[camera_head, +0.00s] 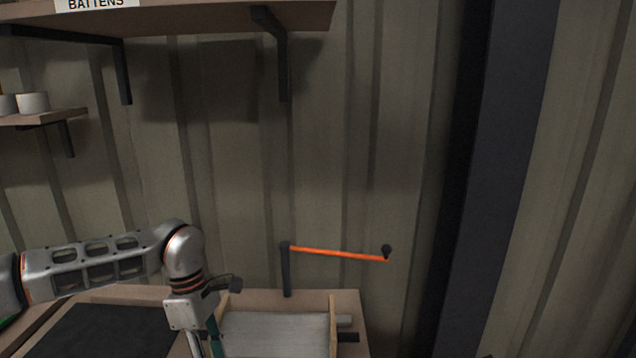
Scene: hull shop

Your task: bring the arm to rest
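An orange bar (340,253) runs from the top of a dark upright post (286,270) to the right and slightly down in the picture. A dark knob (387,251) is at its far right end. My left arm comes in from the left and bends down at the wrist. My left gripper (205,346) points down near the bottom edge, left of the post and apart from the bar. Its fingertips are cut off by the frame, so its opening does not show. My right gripper is not in view.
A pale grey slab (275,335) lies between wooden strips on the bench (352,300). A dark mat (105,332) is at the left. A shelf (200,18) labelled BATTENS and a small shelf (45,118) with white cups hang above. A dark column (500,150) stands right.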

